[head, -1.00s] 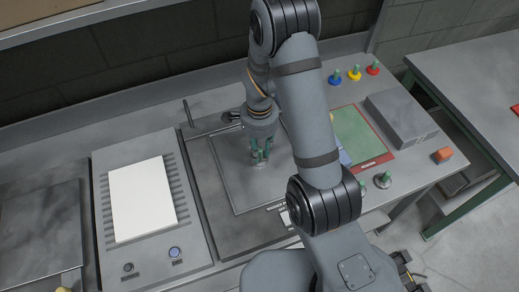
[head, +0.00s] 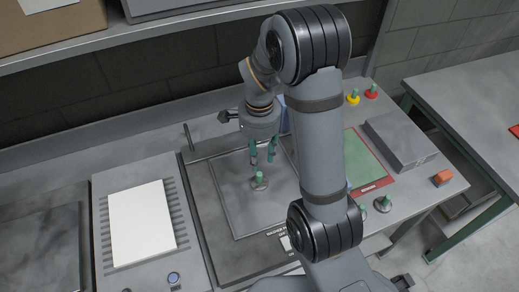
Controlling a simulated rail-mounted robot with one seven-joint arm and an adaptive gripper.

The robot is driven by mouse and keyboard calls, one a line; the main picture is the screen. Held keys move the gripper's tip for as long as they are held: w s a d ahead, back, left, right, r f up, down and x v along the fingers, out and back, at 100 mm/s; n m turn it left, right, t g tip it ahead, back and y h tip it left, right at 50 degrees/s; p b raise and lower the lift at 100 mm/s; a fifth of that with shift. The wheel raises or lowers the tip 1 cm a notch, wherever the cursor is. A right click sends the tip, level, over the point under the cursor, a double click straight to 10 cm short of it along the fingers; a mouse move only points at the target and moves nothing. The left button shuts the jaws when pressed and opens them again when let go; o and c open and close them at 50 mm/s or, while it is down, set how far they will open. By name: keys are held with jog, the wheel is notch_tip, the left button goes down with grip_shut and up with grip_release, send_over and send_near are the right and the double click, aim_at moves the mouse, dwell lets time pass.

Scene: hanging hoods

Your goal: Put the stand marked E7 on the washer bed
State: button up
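The lettering at the bed's front edge is too small to read surely. My gripper (head: 262,161) is just above and behind the stand in the picture. Its two green-tipped fingers are apart, with nothing between them, and appear clear of the knob.
A white sheet (head: 141,222) lies on a ribbed unit at left. Yellow (head: 353,98) and red (head: 371,92) stands are at the back. My arm hides part of the counter.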

aim_at(260, 174)
notch_tip(260, 174, up, 3)
jog(key=shift+f, duration=0.2)
dwell(0.4)
notch_tip(260, 174, down, 13)
jog(key=shift+r, duration=0.1)
jog(key=shift+w+r+b, duration=0.1)
jog(key=shift+r+b, duration=0.2)
jog(key=shift+r, duration=1.85)
